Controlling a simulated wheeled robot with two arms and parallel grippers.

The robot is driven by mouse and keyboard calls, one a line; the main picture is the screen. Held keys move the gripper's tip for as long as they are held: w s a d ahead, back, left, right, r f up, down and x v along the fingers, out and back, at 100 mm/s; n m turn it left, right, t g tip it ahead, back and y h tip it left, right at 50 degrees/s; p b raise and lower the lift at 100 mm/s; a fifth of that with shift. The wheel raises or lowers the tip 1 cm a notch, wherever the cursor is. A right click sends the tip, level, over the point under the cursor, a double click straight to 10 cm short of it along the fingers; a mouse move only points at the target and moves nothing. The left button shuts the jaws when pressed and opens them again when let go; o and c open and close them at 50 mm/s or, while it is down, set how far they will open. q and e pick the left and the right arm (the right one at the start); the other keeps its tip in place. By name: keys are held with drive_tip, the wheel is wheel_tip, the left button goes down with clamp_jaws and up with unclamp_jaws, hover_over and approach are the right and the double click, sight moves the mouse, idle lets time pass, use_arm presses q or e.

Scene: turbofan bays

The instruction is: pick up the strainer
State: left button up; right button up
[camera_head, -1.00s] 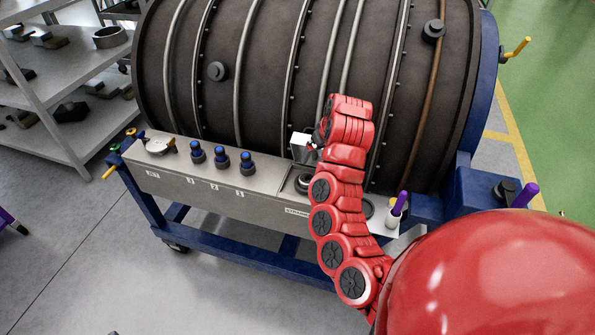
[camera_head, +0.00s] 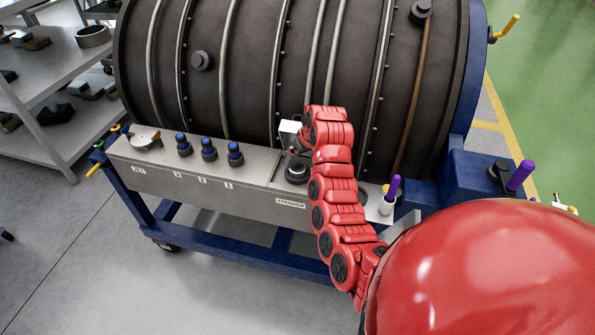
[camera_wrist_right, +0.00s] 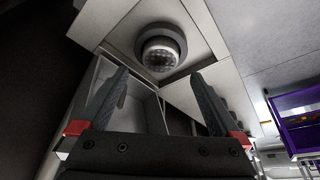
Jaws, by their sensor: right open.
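The strainer (camera_wrist_right: 160,54) shows in the right wrist view as a pale, perforated dome inside a dark ring, set in a square recess. In the head view a dark round fitting (camera_head: 296,173), apparently the same place, sits above a "STRAINER" label (camera_head: 291,203) on the bench ledge. My right gripper (camera_wrist_right: 160,105) is open, its two dark fingers spread with nothing between them. The strainer lies beyond the fingertips, roughly centred between them and apart from them. In the head view the right gripper is small and partly hidden by my red arm. My left gripper is not in view.
A large dark ribbed engine casing (camera_head: 250,80) stands close behind the ledge (camera_head: 205,185). Several blue-topped knobs (camera_head: 208,150) and a round dial (camera_head: 143,139) are to the left. A purple-handled item (camera_head: 392,190) stands to the right. A grey shelf rack (camera_head: 55,95) is farther left.

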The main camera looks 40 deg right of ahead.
sight(297, 167)
drive_tip(key=shift+w+f+p, duration=0.15)
drive_tip(key=shift+f+p, duration=0.3)
drive_tip(key=shift+p, duration=0.1)
drive_tip(key=shift+p+x, duration=0.65)
drive_tip(key=shift+x, duration=1.5)
drive_tip(key=c, duration=1.5)
drive_tip(key=shift+r, duration=0.1)
